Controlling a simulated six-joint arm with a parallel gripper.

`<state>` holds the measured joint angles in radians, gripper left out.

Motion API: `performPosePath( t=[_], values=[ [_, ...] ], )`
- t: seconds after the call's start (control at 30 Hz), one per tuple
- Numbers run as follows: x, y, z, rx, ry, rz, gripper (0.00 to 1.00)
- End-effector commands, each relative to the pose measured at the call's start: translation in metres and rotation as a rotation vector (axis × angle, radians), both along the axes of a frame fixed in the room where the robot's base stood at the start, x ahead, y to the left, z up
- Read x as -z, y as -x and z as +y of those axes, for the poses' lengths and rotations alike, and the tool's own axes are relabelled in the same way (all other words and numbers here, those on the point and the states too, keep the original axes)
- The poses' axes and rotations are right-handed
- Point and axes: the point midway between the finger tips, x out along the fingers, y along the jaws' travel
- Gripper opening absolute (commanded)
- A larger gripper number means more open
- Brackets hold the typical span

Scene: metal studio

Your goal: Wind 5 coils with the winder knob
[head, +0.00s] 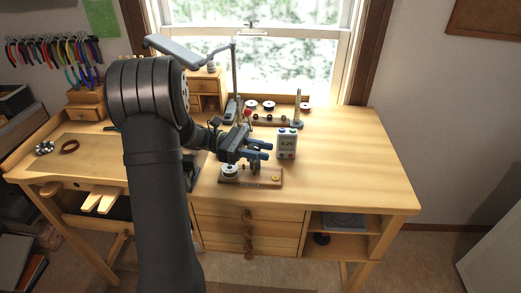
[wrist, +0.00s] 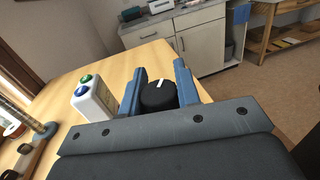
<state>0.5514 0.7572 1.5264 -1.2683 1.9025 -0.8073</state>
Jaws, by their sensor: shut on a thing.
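The winder (head: 250,184) is a wooden base on the bench, with a pale round part (head: 229,170) at its left end and a yellow disc (head: 276,178) at its right. My gripper (head: 264,150) is above the base, pointing right. In the wrist view its blue fingers (wrist: 159,80) are shut on the black winder knob (wrist: 158,97), one on each side. A white line marks the knob. The knob is hidden in the head view.
The counter's green and blue buttons show in the wrist view (wrist: 86,84). Behind stands a wooden rack of spools (head: 270,122) and a lamp (head: 234,80). The bench (head: 350,155) is clear to the right.

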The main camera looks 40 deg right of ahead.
Motion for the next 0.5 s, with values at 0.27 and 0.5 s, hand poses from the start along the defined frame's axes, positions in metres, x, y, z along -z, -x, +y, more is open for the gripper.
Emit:
performPosePath(
  t=[0.27, 0.5],
  values=[
    [-0.0001, -0.0002, 0.0001, -0.001, 0.001, 0.001, 0.47],
    [-0.0001, -0.0001, 0.0001, -0.001, 0.000, 0.000, 0.52]
  ],
)
